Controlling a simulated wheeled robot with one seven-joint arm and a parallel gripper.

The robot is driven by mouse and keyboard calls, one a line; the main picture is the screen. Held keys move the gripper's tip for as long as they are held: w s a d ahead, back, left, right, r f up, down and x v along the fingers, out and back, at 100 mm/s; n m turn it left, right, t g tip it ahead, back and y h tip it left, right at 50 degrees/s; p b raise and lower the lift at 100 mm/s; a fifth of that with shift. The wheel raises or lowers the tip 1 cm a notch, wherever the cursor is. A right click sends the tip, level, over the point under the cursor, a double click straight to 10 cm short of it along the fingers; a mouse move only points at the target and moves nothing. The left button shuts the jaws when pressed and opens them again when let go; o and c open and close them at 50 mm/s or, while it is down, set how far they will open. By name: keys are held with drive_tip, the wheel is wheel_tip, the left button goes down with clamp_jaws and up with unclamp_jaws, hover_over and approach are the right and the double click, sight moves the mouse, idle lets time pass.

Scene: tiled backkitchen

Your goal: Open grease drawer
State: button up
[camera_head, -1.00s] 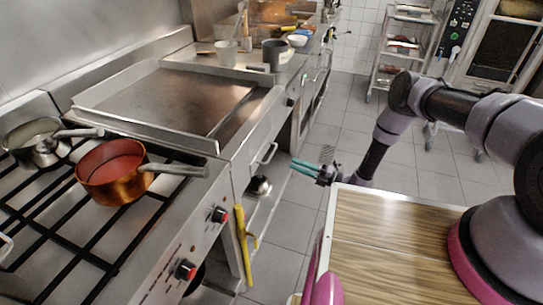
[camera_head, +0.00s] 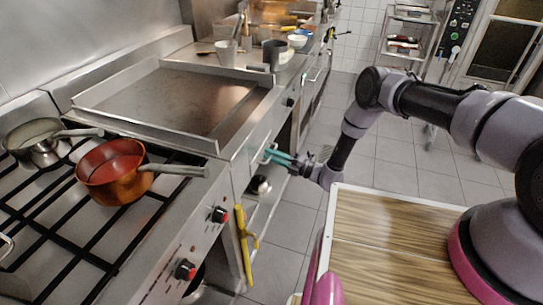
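The grease drawer (camera_head: 243,171) is set in the steel front below the flat griddle (camera_head: 180,102). Its front looks flush with the counter. The drawer's bar handle (camera_head: 266,154) is partly hidden by my gripper. My gripper (camera_head: 272,155) has teal fingers, which reach left to the handle and overlap it in the picture. I cannot tell whether the fingers are closed on the handle or only beside it.
A stove with a copper pan (camera_head: 112,170) and a steel pot (camera_head: 38,142) stands at the left. A yellow-handled thing (camera_head: 243,245) hangs at the stove front. A shelf below the drawer holds a metal item (camera_head: 260,185). The tiled aisle (camera_head: 300,225) is free.

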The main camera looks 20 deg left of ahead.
clamp_jaws()
idle(1.3)
